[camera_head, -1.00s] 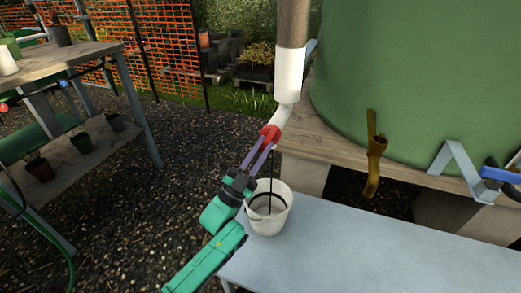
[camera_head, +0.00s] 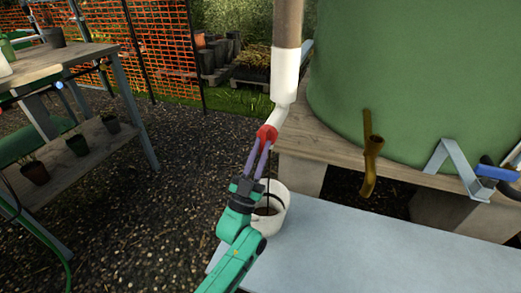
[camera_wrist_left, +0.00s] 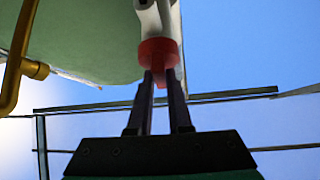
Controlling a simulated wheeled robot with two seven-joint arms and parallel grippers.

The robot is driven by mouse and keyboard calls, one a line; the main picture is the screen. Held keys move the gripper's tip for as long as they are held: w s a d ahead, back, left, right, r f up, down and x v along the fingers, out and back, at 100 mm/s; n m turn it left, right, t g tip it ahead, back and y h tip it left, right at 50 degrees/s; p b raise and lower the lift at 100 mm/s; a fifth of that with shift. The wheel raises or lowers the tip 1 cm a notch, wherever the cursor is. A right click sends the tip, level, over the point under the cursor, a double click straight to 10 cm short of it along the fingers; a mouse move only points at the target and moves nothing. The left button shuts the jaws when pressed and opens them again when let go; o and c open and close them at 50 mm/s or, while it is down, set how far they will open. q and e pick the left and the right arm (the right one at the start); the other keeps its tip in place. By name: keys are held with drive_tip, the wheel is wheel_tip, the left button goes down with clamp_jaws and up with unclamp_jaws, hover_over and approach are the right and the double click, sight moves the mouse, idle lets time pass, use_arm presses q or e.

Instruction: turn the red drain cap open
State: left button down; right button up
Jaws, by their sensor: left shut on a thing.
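The red drain cap (camera_head: 266,134) sits at the lower end of a white angled pipe (camera_head: 285,85). A thin dark line, which looks like a trickle, runs from the cap into a white bucket (camera_head: 281,222) below. The bucket's inside looks brown; my wrist partly hides it. My right gripper is not in view.
A potting bench (camera_head: 95,55) stands at left.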

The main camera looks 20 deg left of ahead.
use_arm(q)
drive_tip(key=c, duration=0.8)
unclamp_jaws()
drive_tip(key=shift+c, duration=0.2)
drive_tip(key=v, duration=1.4)
drive_tip(key=shift+s+f+b, duration=0.15)
drive_tip(key=shift+s+b, duration=0.2)
drive_tip(key=shift+b, duration=0.05)
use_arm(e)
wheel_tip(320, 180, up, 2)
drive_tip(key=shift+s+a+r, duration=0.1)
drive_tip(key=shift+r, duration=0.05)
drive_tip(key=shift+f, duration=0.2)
